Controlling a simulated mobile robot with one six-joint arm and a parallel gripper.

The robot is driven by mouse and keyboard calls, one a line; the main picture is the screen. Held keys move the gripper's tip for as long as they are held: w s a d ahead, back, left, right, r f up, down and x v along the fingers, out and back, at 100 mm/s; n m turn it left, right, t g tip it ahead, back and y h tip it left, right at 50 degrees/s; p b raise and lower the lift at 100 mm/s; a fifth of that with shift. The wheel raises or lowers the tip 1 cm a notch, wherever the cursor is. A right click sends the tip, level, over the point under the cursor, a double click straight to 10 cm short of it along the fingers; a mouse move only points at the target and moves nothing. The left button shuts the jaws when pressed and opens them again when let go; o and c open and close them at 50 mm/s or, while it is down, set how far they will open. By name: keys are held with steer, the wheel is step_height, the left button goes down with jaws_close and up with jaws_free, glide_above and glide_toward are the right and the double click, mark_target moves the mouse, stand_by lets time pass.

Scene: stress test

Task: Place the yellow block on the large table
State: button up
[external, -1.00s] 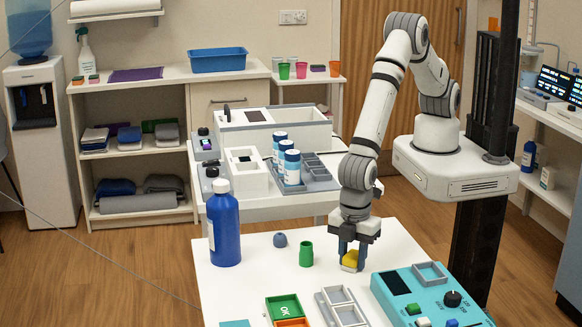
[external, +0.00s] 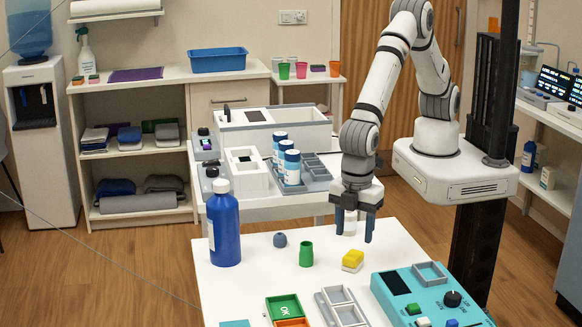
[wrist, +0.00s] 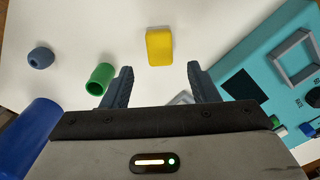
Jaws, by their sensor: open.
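The yellow block (external: 352,261) lies on the near white table (external: 235,285), left of the teal panel. It also shows in the wrist view (wrist: 159,46), centred between and beyond the fingertips. My gripper (external: 354,235) is open above the block and apart from it, its fingers pointing down. In the wrist view my gripper (wrist: 159,78) has its two dark fingers wide apart with nothing held. A small white shape shows between the fingers in the external view; I cannot tell what it is.
A green cylinder (external: 306,254), a grey-blue knob-like piece (external: 280,240) and a tall blue bottle (external: 224,228) stand left of the block. A teal control panel (external: 400,285) is on the right. Grey trays (external: 341,297) and a green OK tray (external: 285,307) are in front.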

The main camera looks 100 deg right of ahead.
mark_target(351, 254)
step_height(351, 254, up, 5)
steer(key=shift+f, duration=0.1)
steer(key=d+r+m, duration=0.1)
steer(key=d+r, duration=0.4)
steer(key=d, duration=0.3)
steer(key=d+r+m+t, duration=0.15)
steer(key=d+r, duration=0.25)
steer(key=d, duration=0.4)
steer(key=d+r+m, duration=0.2)
steer(key=d+r, duration=0.3)
steer(key=d, duration=0.2)
steer(key=s+d+r+m+t, duration=0.1)
steer(key=s+d+m, duration=0.3)
steer(key=s+d, duration=1.3)
steer(key=shift+s+d+r+t, duration=0.2)
steer(key=shift+d+r+t, duration=0.25)
steer(key=shift+d, duration=0.6)
